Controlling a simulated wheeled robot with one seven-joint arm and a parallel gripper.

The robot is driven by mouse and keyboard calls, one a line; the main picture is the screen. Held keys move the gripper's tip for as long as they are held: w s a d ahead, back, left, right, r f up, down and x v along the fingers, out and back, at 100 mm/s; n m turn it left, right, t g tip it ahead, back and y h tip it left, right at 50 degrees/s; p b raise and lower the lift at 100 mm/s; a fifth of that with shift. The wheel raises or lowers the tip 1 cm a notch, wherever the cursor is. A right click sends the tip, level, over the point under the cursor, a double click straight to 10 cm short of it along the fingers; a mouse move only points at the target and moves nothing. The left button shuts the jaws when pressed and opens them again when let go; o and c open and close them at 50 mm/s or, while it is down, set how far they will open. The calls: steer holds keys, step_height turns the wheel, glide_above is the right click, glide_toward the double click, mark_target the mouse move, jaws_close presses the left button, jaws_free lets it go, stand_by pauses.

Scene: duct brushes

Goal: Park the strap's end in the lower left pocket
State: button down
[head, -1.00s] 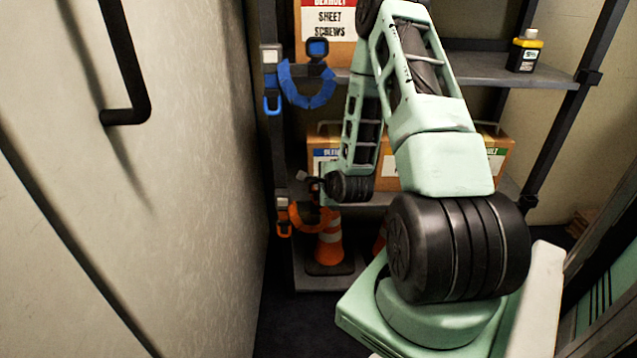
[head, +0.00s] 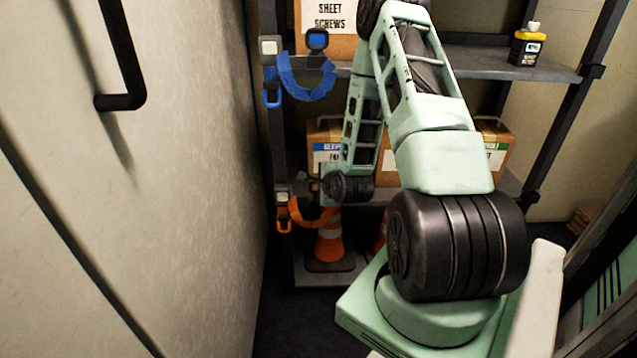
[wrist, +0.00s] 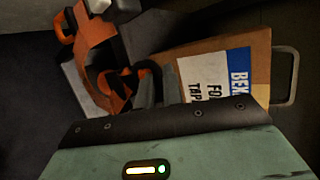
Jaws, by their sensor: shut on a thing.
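The orange strap (head: 309,220) hangs in a short curve from the left post of the rack, low in the head view. A pale block with an orange loop (head: 284,226) is at its left end. My gripper (head: 318,190) is at the strap's right end, small and dark, partly hidden by my wrist. In the wrist view the orange strap (wrist: 92,45) runs down toward dark parts above my gripper's body, with an orange curl beside them. My gripper is shut on the strap, though the contact is hard to see. I cannot clearly make out the lower left pocket.
A blue strap (head: 305,92) hangs higher on the same post. A cardboard box (head: 325,132) stands on the shelf behind my arm, and an orange cone (head: 329,245) stands below. A pale door (head: 170,200) closes off the left side. A bottle (head: 527,48) is on the upper shelf.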

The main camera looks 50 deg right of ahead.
steer(key=shift+f, duration=0.2)
steer(key=c, duration=1.5)
jaws_free()
steer(key=shift+o, duration=0.2)
steer(key=p+v, duration=1.7)
steer(key=p, duration=0.1)
steer(key=shift+r, duration=0.2)
steer(key=shift+s, duration=0.2)
